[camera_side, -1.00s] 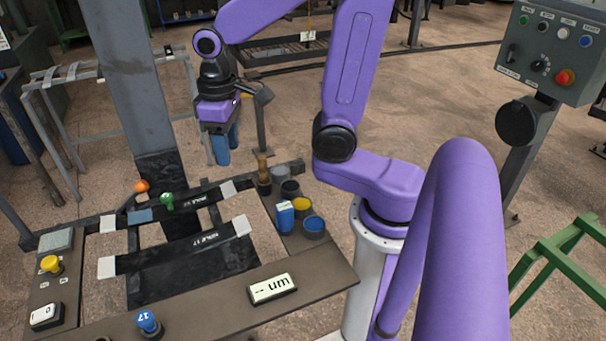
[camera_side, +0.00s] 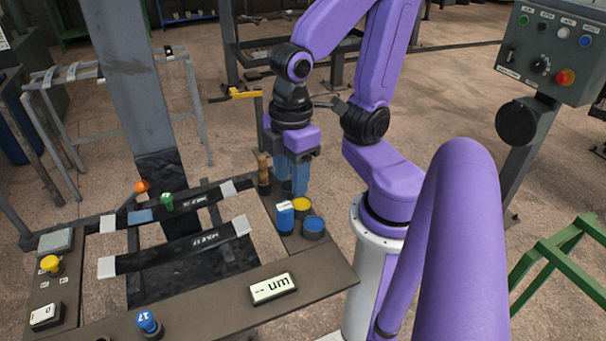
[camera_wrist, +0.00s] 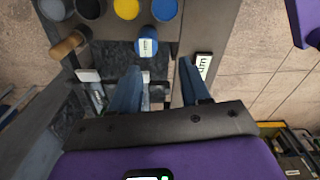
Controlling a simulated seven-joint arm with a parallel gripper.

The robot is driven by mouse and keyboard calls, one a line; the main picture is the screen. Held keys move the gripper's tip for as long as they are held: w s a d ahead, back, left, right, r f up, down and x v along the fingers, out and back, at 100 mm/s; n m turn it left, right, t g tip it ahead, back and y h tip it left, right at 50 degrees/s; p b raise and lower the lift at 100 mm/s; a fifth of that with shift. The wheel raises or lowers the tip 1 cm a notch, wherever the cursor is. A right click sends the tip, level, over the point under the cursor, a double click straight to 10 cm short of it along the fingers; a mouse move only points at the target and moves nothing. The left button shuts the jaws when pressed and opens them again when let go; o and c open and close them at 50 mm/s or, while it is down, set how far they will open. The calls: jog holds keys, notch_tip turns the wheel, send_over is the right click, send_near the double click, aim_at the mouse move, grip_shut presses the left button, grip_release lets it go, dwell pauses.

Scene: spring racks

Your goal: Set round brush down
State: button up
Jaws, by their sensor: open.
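A wooden-handled piece that looks like the round brush (camera_side: 263,168) stands upright in a dark base at the board's back right corner. In the wrist view its wooden handle (camera_wrist: 68,46) is at the upper left, outside my fingers. My gripper (camera_side: 292,190) is open, with its blue fingers pointing down just right of that piece and over the row of pots. In the wrist view my gripper (camera_wrist: 160,68) has a clear gap between its fingers and holds nothing. The fingers hide the rear pots in the side view.
A yellow pot (camera_side: 301,204) and a blue pot (camera_side: 314,226) stand on the right arm of the board. Two labelled bars (camera_side: 185,247) cross the frame's opening. A display (camera_side: 272,288) lies on the front strip.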

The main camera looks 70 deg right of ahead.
jog(key=shift+s+d+f+n, duration=0.1)
jog(key=shift+s+n, duration=0.4)
jog(key=shift+s, duration=0.65)
dwell(0.5)
